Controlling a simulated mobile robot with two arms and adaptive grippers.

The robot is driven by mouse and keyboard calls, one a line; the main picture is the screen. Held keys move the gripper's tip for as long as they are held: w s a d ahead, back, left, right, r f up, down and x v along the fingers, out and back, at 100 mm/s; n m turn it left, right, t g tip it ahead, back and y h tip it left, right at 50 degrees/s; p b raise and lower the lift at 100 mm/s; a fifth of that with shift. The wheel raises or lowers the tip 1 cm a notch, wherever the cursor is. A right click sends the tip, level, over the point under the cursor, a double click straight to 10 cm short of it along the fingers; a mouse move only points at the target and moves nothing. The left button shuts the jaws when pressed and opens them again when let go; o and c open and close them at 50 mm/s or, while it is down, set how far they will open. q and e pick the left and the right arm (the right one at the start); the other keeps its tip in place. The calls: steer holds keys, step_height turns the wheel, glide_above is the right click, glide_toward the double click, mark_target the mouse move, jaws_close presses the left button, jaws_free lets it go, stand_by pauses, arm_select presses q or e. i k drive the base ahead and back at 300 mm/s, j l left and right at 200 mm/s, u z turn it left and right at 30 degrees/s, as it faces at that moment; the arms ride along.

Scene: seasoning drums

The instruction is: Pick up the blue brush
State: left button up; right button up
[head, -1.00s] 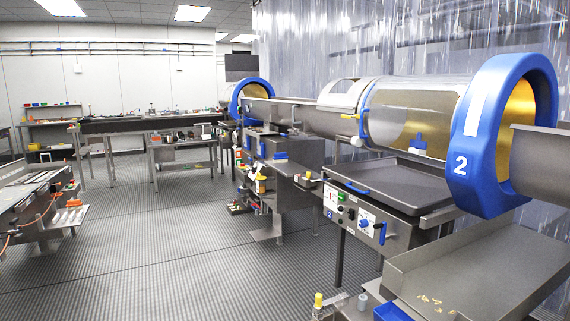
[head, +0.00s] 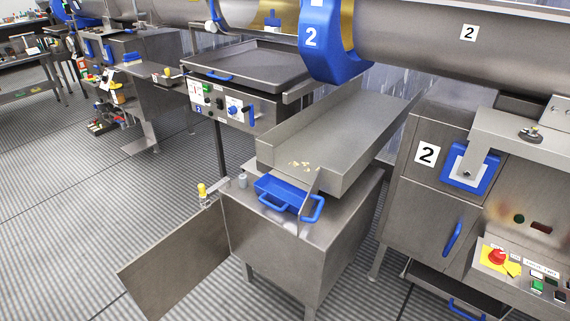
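No blue item can be made out clearly as a brush. A small blue object (head: 131,57) lies on a steel ledge of the machine at the upper left, too small to identify. Another blue piece (head: 272,19) shows against the drum at the top; its kind is unclear. A blue tray-like item (head: 277,187) with loop handles sits on the steel cabinet (head: 305,238) below the chute. Neither of my grippers is in view.
The steel chute (head: 345,130) holds a few yellow crumbs. A steel panel (head: 175,265) juts out low at the front left. A control panel with a red button (head: 497,256) is at the right. The ridged floor (head: 70,200) on the left is clear.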

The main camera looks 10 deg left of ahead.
mark_target(131, 58)
steer(key=u, duration=0.35)
steer(key=i+j+u, duration=0.1)
steer(key=j+u, duration=0.2)
steer(key=i+j+u, duration=0.15)
steer(key=j+u, duration=0.15)
steer(key=j, duration=0.2)
steer(key=i+j+u, duration=0.4)
steer(key=j+u, duration=0.2)
steer(key=j, duration=0.15)
steer(key=i+j+u, duration=0.65)
steer(key=i, duration=0.25)
steer(key=i+l+z, duration=0.2)
steer(key=i+z, duration=0.7)
steer(key=i, duration=0.15)
steer(key=i+j+z, duration=0.2)
steer(key=i+z, duration=0.2)
steer(key=i, duration=0.1)
